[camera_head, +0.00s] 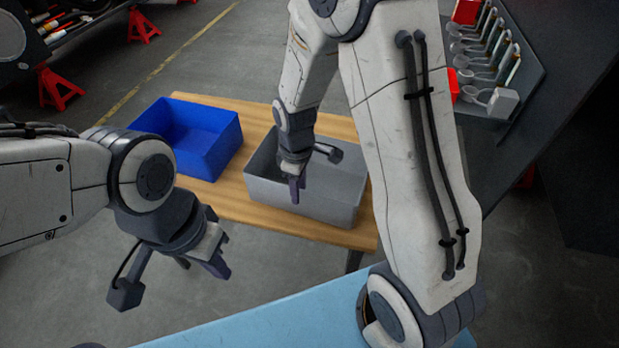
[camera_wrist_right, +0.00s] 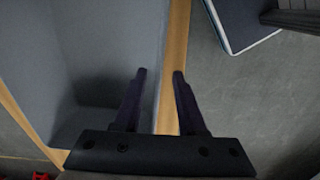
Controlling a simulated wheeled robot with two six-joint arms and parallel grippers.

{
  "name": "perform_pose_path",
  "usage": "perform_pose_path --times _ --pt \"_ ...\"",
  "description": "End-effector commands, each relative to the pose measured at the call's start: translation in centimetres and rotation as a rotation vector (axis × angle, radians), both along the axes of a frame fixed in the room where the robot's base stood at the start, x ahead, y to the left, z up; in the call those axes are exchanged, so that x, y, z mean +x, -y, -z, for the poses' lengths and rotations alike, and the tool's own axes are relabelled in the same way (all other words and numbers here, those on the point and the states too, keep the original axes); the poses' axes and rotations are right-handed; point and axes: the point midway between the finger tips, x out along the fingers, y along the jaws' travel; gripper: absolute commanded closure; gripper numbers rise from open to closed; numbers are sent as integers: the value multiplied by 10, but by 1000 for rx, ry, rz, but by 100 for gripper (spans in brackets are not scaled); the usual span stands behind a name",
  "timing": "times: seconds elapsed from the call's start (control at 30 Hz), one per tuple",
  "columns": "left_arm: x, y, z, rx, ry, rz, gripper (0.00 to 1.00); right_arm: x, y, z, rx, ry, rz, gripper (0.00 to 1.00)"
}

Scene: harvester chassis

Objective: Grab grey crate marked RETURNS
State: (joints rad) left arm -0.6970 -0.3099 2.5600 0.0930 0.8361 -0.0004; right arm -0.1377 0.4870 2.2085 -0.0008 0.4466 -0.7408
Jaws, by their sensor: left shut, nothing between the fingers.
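The grey crate (camera_head: 330,180) stands on the wooden table, open at the top and empty where its inside shows. No RETURNS marking is legible. My right gripper (camera_head: 297,190) is at its near wall, pointing down. In the right wrist view the grey crate (camera_wrist_right: 85,50) fills the left side, and my right gripper (camera_wrist_right: 160,72) is open. One finger is over the crate's inside and the other is outside the wall; contact cannot be told. My left gripper (camera_head: 218,268) is shut and empty, in front of the table and clear of the crate.
A blue open crate (camera_head: 205,150) stands left of the grey one on the wooden table (camera_head: 235,190). A light blue surface (camera_head: 290,312) lies nearer me. A rack with several ladle-like parts (camera_head: 500,100) is at the upper right. Red stands (camera_head: 58,90) are at the upper left.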

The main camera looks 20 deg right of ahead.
Motion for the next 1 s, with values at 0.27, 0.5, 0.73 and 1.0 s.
perform_pose_path --times 0.27,0.5,0.73,1.0 --pt "0 0 -2 0 0 0 100 1 -2 25 0 -4 0 60" --pt "0 0 -3 0 0 0 100 3 -4 58 0 -4 1 60" --pt "0 0 -3 0 0 0 100 4 -4 63 1 1 1 60" --pt "0 0 -3 0 0 0 100 4 -4 62 1 1 1 100"
